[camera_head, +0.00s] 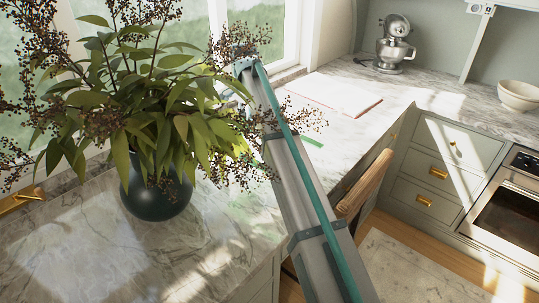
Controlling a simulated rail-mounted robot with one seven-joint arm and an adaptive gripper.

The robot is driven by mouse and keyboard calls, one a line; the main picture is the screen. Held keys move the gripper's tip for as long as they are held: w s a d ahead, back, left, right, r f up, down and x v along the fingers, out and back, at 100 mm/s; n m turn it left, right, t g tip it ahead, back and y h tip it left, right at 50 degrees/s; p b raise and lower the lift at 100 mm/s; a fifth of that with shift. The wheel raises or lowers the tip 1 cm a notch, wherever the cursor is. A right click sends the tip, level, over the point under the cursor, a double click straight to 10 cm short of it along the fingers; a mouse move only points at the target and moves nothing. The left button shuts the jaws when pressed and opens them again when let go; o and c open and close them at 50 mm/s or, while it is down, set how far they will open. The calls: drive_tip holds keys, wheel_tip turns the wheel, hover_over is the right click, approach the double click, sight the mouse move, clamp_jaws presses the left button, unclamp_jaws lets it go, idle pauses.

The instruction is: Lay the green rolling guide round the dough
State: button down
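A short piece of a green strip (312,142), probably the rolling guide, shows on the marble counter just right of my arm. The rest of it is hidden behind my arm and the plant, so I cannot tell its full shape or whether it surrounds anything. I cannot make out the dough in this view. My arm stretches from the bottom right up toward the window. I cannot make out my gripper's fingers, nor whether they hold anything.
A dark round vase (155,190) with a wide leafy plant stands on the counter to the left and blocks much of the view. A flat pale board (335,93) lies behind my arm. A wooden chair back (365,183) stands at the counter's edge. A mixer (394,45) and bowl (518,95) are farther back.

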drive_tip(key=shift+w+a+r, duration=0.1)
drive_tip(key=shift+w+a, duration=0.25)
drive_tip(key=shift+w, duration=0.1)
drive_tip(key=w+d+f+p, duration=0.1)
drive_tip(key=w+f, duration=0.2)
drive_tip(key=w, duration=0.1)
drive_tip(key=w+d+f+p, duration=0.1)
drive_tip(key=w+f+p, duration=0.1)
drive_tip(key=w+f, duration=0.1)
drive_tip(key=w+d+f+p, duration=0.1)
drive_tip(key=w+f+p, duration=0.1)
drive_tip(key=w, duration=0.3)
drive_tip(key=shift+w+f, duration=0.3)
drive_tip(key=shift+f, duration=0.45)
drive_tip(key=shift+w+f+p, duration=0.1)
drive_tip(key=shift+f+p, duration=0.45)
drive_tip(key=shift+f, duration=1.15)
